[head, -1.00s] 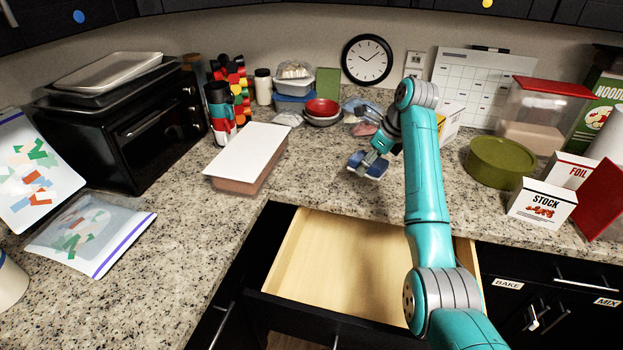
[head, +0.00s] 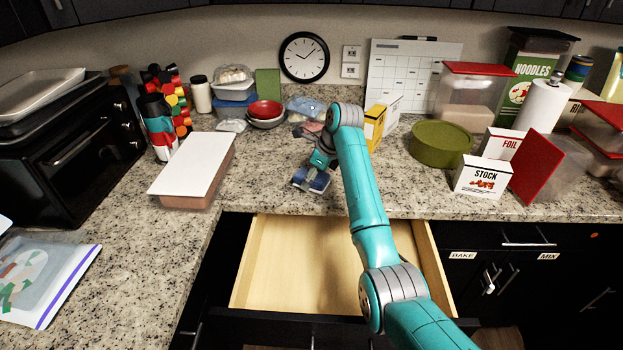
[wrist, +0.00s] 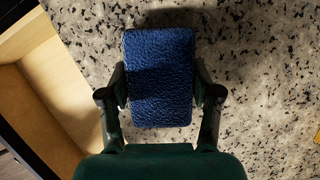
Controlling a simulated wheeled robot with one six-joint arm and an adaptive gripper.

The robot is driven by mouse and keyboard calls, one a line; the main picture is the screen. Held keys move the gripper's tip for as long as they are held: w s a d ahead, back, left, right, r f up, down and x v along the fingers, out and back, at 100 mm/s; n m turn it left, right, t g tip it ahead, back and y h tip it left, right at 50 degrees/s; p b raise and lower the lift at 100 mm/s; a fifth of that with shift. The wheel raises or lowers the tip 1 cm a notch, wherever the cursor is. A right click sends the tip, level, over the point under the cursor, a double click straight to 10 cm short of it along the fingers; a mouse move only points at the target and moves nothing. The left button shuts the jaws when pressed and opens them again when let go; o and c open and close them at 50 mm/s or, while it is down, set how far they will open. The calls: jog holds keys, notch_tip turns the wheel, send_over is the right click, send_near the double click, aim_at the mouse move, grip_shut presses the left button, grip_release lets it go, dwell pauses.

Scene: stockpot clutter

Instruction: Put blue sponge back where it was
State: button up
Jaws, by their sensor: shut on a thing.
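The blue sponge (wrist: 158,62) is a dark blue rectangular block, seen from above in the wrist view. My gripper (wrist: 159,88) is shut on its two long sides. In the head view the sponge (head: 319,183) shows small at my gripper (head: 312,178), over the counter just behind the open drawer. I cannot tell whether the sponge touches the counter or is held a little above it.
An open, empty wooden drawer (head: 290,265) juts out below the counter edge. A white-lidded box (head: 195,165) stands left, a green round container (head: 440,145) and a stock box (head: 481,178) right. Bowls (head: 265,112) and bags stand behind. Speckled counter around the gripper is clear.

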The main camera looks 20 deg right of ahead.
jog(key=shift+f, duration=0.25)
jog(key=shift+f, duration=0.15)
jog(key=o, duration=1)
